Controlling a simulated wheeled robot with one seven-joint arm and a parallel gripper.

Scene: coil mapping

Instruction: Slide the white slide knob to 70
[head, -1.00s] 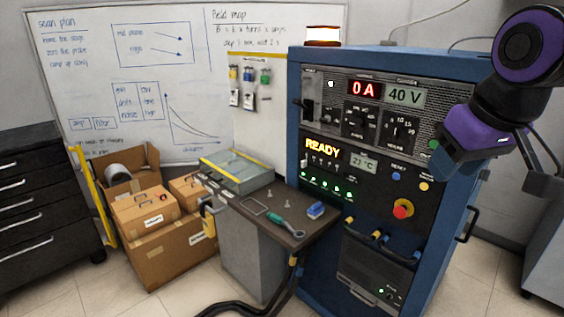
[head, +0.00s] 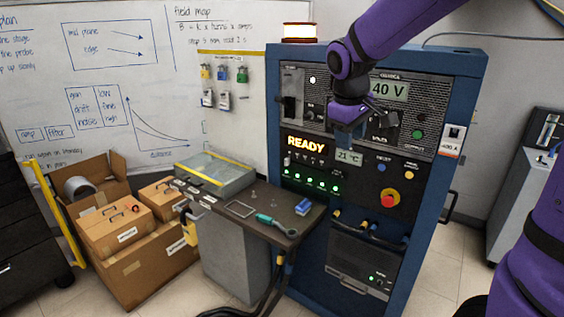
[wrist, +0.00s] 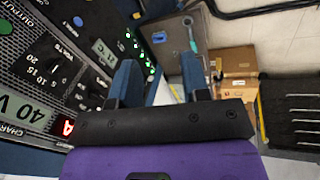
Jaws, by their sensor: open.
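The blue power-supply cabinet (head: 455,90) stands in front of me, with its control panel facing me. A row of small controls (head: 308,161) sits under the lit READY display (head: 305,145); a small whitish piece at its left end may be the white slide knob, but it is too small to tell, and no 70 mark is readable. My gripper (head: 348,138) is in front of the panel, covering part of the dials and the red display. In the wrist view, its two blue fingers (wrist: 160,82) are apart with nothing between them.
A red emergency button (head: 390,198) sticks out at the lower right of the panel. Cardboard boxes (head: 140,268) stand at the left.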

